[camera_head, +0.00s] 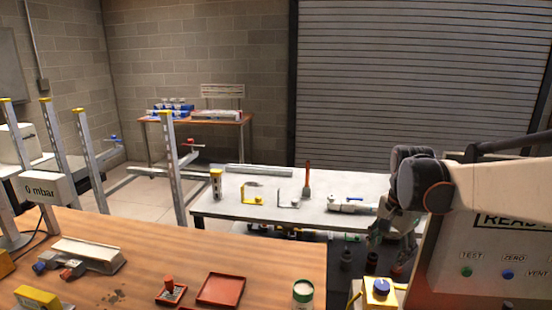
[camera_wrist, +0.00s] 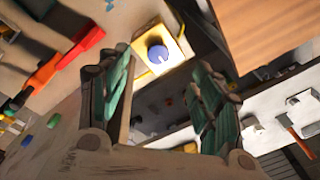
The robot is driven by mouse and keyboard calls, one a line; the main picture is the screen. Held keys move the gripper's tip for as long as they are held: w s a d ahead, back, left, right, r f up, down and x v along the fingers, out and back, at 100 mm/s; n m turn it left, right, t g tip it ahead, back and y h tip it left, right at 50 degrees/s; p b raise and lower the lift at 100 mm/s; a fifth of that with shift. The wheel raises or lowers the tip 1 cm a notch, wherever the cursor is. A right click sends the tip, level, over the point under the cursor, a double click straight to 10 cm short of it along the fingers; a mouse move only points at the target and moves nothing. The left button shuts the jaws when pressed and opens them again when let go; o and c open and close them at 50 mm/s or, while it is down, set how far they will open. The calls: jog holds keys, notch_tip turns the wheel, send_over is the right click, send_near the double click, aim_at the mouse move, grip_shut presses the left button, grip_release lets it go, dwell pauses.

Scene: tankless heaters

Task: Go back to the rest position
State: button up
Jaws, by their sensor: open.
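My gripper (camera_head: 394,250) hangs at the end of my arm at the right in the head view, in front of the panel's left edge and beyond the yellow box. In the wrist view my gripper (camera_wrist: 163,85) shows two green-padded fingers spread apart with nothing held between them. A yellow box with a blue knob (camera_head: 380,287) stands below it in the head view. The same box shows beyond the fingertips in the wrist view (camera_wrist: 172,40), apart from them.
A wooden bench (camera_head: 230,255) with red trays (camera_head: 221,289) fills the front left. A grey table (camera_head: 260,208) with brackets and tools stands behind. A large panel with buttons (camera_head: 480,285) is close at the right. A red-handled tool (camera_wrist: 80,45) shows in the wrist view.

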jog(key=s+a+n+t, duration=0.3)
jog(key=s+n, duration=0.3)
jog(key=s, duration=0.4)
jog(key=s+a+n+t, duration=0.2)
jog(key=s+a+n, duration=0.3)
jog(key=s, duration=0.6)
jog(key=shift+a+r+n+t, duration=0.35)
jog(key=shift+a+n+t, duration=0.05)
jog(key=shift+a, duration=0.2)
